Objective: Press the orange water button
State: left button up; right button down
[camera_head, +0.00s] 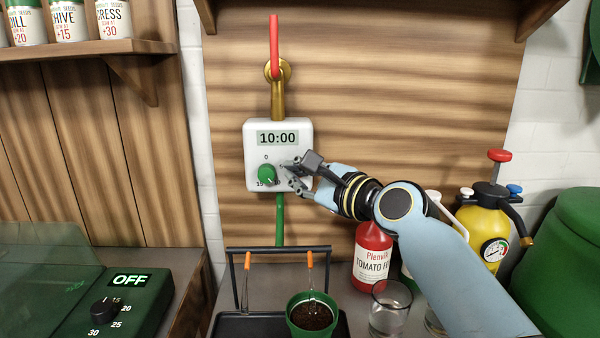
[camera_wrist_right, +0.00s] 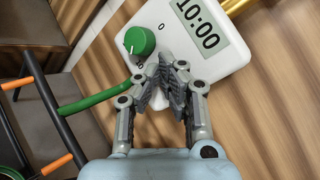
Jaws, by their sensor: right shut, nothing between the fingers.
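The white water timer box (camera_head: 252,150) hangs on the wooden wall panel, with a display reading 10:00 and a green dial (camera_head: 267,174) at its lower left. My right gripper (camera_head: 290,174) is shut and empty, at the right part of the box's face beside the dial. In the right wrist view the fingertips (camera_wrist_right: 166,74) overlap the box face (camera_wrist_right: 215,70), to the right of the green dial (camera_wrist_right: 139,41). I cannot tell whether they touch it. No orange button shows; my fingers cover part of the box face. My left gripper is not in view.
A brass tap (camera_head: 279,90) with a red lever is above the box, and a green hose (camera_head: 280,215) runs down from it. Below stand a black rack (camera_head: 232,285), a green pot (camera_head: 310,318), a red bottle (camera_head: 372,245) and a glass (camera_head: 389,310). A yellow sprayer (camera_head: 487,225) is at right.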

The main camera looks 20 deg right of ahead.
jog(key=shift+s, duration=0.1)
dwell(0.5)
jog(key=shift+s+a+p, duration=0.15)
jog(key=shift+s+p, duration=0.25)
jog(key=shift+p, duration=0.05)
jog(key=shift+s, duration=0.25)
jog(key=s, duration=0.1)
jog(key=s+a+p, duration=0.1)
jog(key=s, duration=0.1)
jog(key=s+p, duration=0.1)
jog(key=shift+s+a, duration=0.25)
jog(key=shift+s, duration=0.15)
jog(key=shift+f, duration=0.1)
dwell(0.4)
